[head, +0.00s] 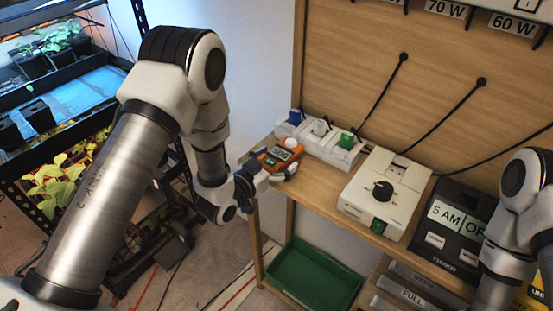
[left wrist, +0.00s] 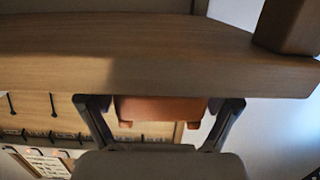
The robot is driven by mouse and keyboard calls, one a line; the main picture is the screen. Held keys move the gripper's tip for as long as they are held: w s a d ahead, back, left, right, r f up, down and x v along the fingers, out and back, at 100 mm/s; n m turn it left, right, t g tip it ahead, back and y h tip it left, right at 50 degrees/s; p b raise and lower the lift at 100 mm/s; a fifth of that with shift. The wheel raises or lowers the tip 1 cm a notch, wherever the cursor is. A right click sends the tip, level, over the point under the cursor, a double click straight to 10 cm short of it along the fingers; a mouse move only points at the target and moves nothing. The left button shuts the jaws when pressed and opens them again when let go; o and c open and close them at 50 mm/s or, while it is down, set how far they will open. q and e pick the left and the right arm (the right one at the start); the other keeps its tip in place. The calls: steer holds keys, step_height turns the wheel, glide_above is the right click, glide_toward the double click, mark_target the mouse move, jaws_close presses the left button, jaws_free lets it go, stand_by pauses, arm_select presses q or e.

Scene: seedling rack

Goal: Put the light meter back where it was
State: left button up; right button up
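The light meter (head: 277,157) is an orange device with a dark display and a white dome, at the left end of the wooden shelf in the head view. My left gripper (head: 268,176) is at its front side, fingers on either side of its lower part. In the left wrist view the meter's orange body (left wrist: 160,109) fills the space between the two fingertips (left wrist: 160,103), which look to touch its sides. The wooden shelf edge (left wrist: 150,75) lies just beyond it. Whether the meter rests on the shelf is hidden. My right gripper is out of view.
A white power strip (head: 345,155) with blue, white and green plugs stands right of the meter. A white dial box (head: 404,181) and a black timer (head: 455,213) sit farther right. A green tray (head: 312,278) lies below. A plant rack (head: 48,205) stands left.

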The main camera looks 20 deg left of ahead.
arm_select(q)
steer(key=shift+r, duration=0.15)
steer(key=shift+s+a, duration=0.1)
steer(key=shift+s, duration=0.15)
steer(key=b+v, duration=0.2)
steer(key=v, duration=0.9)
steer(key=s+a+f+n+g+y, duration=0.1)
steer(key=s+f+g, duration=0.3)
steer(key=f, duration=0.4)
steer(key=s+f+n+g+y, duration=0.1)
steer(key=s+f+g+y, duration=0.2)
steer(key=f, duration=0.6)
steer(key=s+a+f+n+g, duration=0.1)
steer(key=s+f+g, duration=0.3)
steer(key=s, duration=0.4)
steer(key=s+a+f+n+g+y, duration=0.1)
steer(key=s+f+g, duration=0.3)
steer(key=s, duration=0.5)
steer(key=shift+a+f+y, duration=0.3)
steer(key=shift+a+f, duration=0.05)
steer(key=shift+f, duration=0.25)
steer(key=shift+n, duration=0.3)
